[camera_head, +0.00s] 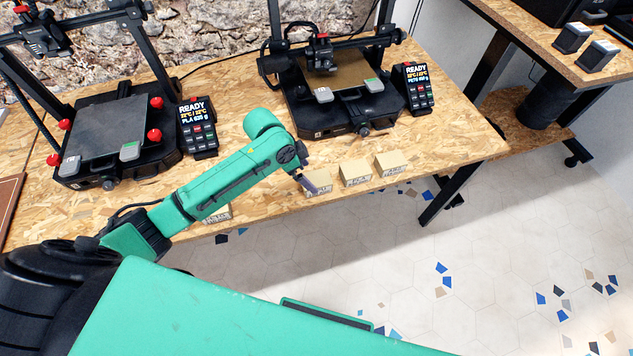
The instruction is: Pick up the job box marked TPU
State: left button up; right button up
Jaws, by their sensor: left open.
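Several small cardboard job boxes stand along the front edge of the wooden table. One box (320,187) is beside my left gripper (308,184), with a second box (356,175) and a third box (391,166) to its right. Another box (217,215) is partly hidden behind my left arm. Each has a printed front label, too small to read, so I cannot tell which is marked TPU. My left gripper is open and points down at the left side of the first box; contact cannot be made out. My right gripper is not in view.
Two printers stand behind the boxes: a left printer (105,130) with a READY, PLA display (195,110), and a right printer (340,85) with its own display (416,75). Bare table (450,130) lies right of the boxes. Tiled floor lies beyond the front edge.

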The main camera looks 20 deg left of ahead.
aim_at(312, 180)
pick_arm(q)
jog(key=x, duration=0.4)
jog(key=shift+f, duration=0.4)
jog(key=shift+c, duration=0.6)
jog(key=c, duration=1.4)
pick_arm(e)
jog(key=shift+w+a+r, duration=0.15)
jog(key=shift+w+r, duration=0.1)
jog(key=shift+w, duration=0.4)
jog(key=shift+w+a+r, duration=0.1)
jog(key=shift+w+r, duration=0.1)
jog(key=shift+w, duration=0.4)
